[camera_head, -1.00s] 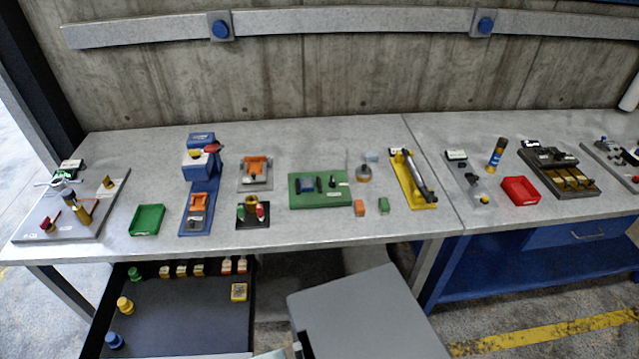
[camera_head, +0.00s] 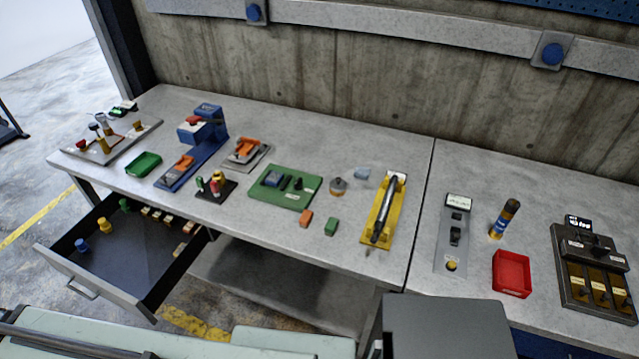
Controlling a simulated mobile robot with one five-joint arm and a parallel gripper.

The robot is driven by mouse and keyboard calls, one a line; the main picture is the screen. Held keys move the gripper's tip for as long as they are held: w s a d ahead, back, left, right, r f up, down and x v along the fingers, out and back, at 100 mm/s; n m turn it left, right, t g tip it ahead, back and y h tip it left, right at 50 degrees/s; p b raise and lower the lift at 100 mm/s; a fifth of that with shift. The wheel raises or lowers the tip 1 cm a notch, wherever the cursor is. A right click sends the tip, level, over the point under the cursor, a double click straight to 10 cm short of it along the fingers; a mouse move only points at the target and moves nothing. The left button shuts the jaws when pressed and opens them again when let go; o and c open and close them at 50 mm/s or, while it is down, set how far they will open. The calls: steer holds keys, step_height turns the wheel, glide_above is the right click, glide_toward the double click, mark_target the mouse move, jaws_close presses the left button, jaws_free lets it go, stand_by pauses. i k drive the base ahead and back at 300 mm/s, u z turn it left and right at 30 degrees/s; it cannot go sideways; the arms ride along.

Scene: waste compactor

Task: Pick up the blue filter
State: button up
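A small blue knob-shaped piece (camera_head: 82,245), which looks like the blue filter, stands in the open drawer (camera_head: 125,262) under the left bench. It is near the drawer's front left corner. A yellow piece (camera_head: 104,225) and a green piece (camera_head: 125,205) of like shape stand in a row behind it. Their fine detail is too small to tell. My gripper is not in view, and nothing is seen touching the blue piece.
The drawer's middle floor is bare; small blocks (camera_head: 165,219) line its far right side. The grey bench (camera_head: 300,150) above carries fixtures, a green tray (camera_head: 143,164) and a red tray (camera_head: 510,273). A pale green surface (camera_head: 290,345) and a grey box fill the bottom foreground.

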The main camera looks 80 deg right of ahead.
mark_target(274, 178)
steer(key=k, duration=0.45)
steer(key=z, duration=1.15)
steer(key=i, duration=0.5)
steer(key=u, duration=0.05)
